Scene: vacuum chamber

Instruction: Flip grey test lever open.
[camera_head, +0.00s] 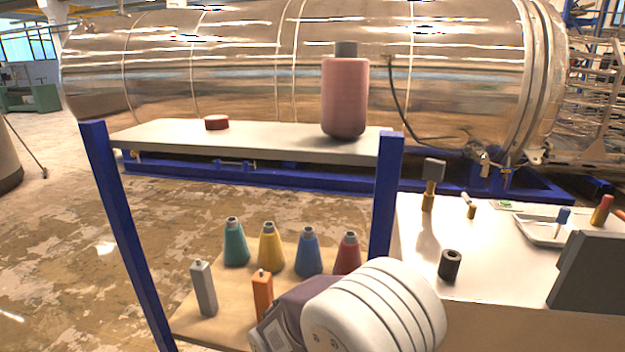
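A slim grey upright block (204,289) with a small knob on top stands on the lower wooden shelf, at its left. It looks like the grey test lever, but its lever position is too small to tell. A similar orange block (262,297) stands to its right. A white ribbed link of my arm, with a dark purple part, covers the shelf's front right corner. No gripper fingertips show, so I cannot tell how either gripper stands.
Teal (236,243), yellow (270,248), blue (308,252) and red (347,253) cones stand behind the blocks. Blue posts (125,225) carry an upper shelf (165,133) with a pink bottle (345,98) and red disc (216,122). A white table (420,240) is at right.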

